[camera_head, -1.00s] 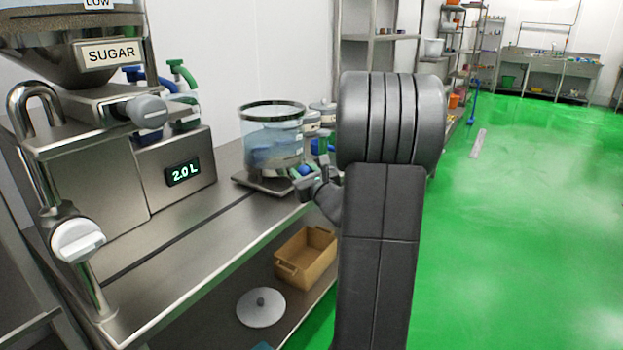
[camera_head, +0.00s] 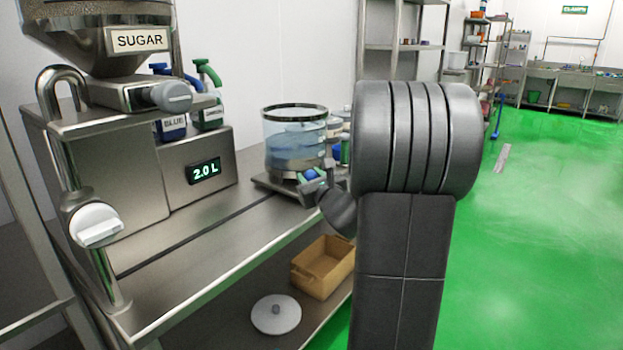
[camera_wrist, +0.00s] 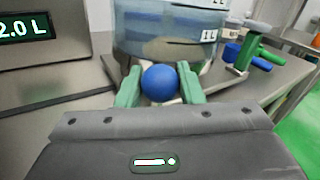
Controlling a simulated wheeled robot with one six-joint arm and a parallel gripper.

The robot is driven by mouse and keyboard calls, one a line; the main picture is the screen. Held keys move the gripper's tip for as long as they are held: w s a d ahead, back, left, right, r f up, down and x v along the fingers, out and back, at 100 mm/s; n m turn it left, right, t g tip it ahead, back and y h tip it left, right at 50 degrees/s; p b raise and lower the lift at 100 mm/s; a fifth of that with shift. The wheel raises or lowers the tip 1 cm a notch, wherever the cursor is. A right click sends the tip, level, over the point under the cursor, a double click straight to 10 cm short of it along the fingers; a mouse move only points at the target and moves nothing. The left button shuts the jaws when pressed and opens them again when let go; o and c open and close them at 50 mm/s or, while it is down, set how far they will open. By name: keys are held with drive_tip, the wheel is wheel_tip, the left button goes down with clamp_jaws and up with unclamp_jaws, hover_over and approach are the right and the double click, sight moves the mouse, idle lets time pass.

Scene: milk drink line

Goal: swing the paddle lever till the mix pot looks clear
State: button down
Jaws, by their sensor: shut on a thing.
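The mix pot (camera_head: 294,134) is a clear round vessel with a dark rim, on a metal base on the bench. It holds bluish, see-through liquid. In the wrist view the pot (camera_wrist: 170,18) shows level marks and a pale, tan heap low inside. My gripper (camera_head: 310,176) is at the pot's front right. In the wrist view my gripper's green fingers (camera_wrist: 160,86) are shut on the blue ball knob of the paddle lever (camera_wrist: 159,83). The rest of the lever is mostly hidden.
A sugar hopper (camera_head: 98,40) and a box with a 2.0 L display (camera_head: 205,171) stand left on the bench. Blue and green bottles (camera_head: 208,112) are behind. A cardboard box (camera_head: 322,268) and a round lid (camera_head: 276,315) lie on the lower shelf. Green floor (camera_head: 550,230) is open at right.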

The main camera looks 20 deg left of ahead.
drive_tip(key=c, duration=1)
unclamp_jaws()
drive_tip(key=shift+a, duration=0.1)
drive_tip(key=v, duration=1.4)
drive_tip(key=shift+w+p, duration=0.1)
drive_tip(key=shift+p, duration=0.3)
